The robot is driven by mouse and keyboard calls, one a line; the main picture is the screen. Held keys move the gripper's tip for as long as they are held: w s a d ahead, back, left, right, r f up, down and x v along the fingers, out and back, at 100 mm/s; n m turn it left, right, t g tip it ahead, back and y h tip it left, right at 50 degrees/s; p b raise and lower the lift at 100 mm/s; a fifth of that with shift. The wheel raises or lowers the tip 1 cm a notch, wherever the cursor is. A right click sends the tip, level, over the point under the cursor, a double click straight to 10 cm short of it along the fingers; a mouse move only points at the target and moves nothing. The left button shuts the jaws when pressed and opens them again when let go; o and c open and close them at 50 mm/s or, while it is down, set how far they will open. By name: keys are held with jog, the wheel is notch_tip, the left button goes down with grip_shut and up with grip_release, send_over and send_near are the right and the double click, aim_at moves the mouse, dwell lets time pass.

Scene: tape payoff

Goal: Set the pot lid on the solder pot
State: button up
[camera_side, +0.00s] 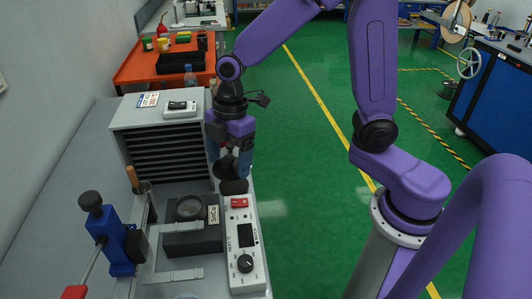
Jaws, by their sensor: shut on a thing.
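The solder pot (191,238) is a dark block with a round metal-rimmed opening on top and an SnCu label. It stands at the lower middle of the side view, next to a white control unit (243,262) with a red switch and a black knob. My gripper (237,172) points down behind and to the right of the pot opening. It is shut on a small dark piece, which appears to be the pot lid (233,187). The lid is apart from the pot opening, near the far end of the control unit. The fingertips are dark and partly hard to separate from the lid.
A grey louvred box (163,150) stands behind the pot, close left of my gripper. A blue clamp-like fixture (122,243) and a wooden-handled tool (133,179) are left of the pot. An orange bench (140,68) is farther back. Open green floor lies right.

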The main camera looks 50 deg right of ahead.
jog(key=w+a, duration=0.4)
jog(key=a, duration=0.6)
jog(key=shift+w+d+f, duration=0.1)
jog(key=shift+f, duration=1.3)
jog(key=shift+w+d+f, duration=0.1)
jog(key=shift+f, duration=1.25)
jog(key=shift+f, duration=0.4)
jog(key=o, duration=1)
jog(key=shift+c, duration=0.2)
jog(key=shift+r, duration=0.1)
notch_tip(320, 180, up, 7)
